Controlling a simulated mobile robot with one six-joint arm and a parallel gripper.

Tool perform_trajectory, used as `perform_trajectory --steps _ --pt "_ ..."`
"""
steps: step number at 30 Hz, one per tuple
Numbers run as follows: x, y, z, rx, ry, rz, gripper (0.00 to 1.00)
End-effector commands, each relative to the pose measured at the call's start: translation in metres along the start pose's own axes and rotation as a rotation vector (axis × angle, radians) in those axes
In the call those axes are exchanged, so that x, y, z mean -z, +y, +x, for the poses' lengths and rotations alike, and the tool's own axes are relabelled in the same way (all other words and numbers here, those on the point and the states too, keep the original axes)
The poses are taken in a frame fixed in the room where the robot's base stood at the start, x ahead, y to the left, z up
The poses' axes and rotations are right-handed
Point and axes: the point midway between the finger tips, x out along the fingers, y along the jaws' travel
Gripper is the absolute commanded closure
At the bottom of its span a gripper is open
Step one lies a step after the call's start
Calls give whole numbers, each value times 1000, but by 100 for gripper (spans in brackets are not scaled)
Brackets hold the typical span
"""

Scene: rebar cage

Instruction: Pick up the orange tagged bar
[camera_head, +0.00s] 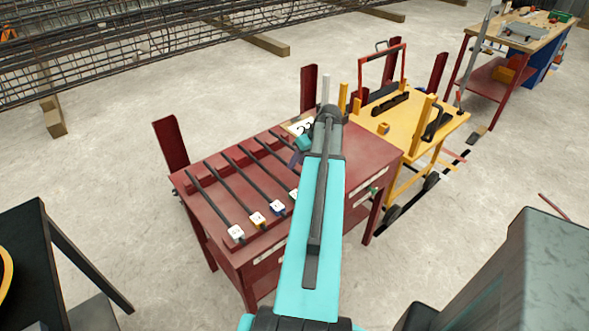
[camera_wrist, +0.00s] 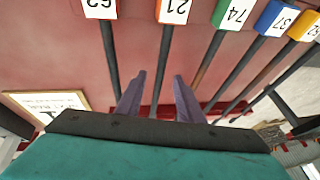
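In the wrist view, the orange-tagged bar (camera_wrist: 164,60) is a dark rod whose orange tag (camera_wrist: 175,10) reads 21 at the top edge. My gripper (camera_wrist: 159,75) is open, its two purple-grey fingers on either side of this bar with gaps to both. I cannot tell how far above the bar the fingertips are. In the head view, my gripper (camera_head: 296,158) is over the red table (camera_head: 215,225), largely hidden by my own turquoise arm. The arm also hides the orange tag there.
Other dark bars lie alongside, with white, green (camera_wrist: 234,14), blue (camera_wrist: 277,18) and yellow tags (camera_wrist: 305,25). Red posts (camera_head: 171,143) rise at the table's corners. A yellow cart (camera_head: 415,115) stands close at the right. A framed sign (camera_wrist: 45,103) lies beside the bars.

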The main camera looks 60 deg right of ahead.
Motion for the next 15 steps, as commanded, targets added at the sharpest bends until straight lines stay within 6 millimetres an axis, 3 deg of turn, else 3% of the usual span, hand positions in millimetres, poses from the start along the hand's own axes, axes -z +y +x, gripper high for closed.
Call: perform_trajectory --steps 9,15 --pt "0 0 26 1 -1 -1 66" --pt "0 0 29 0 0 -1 66"
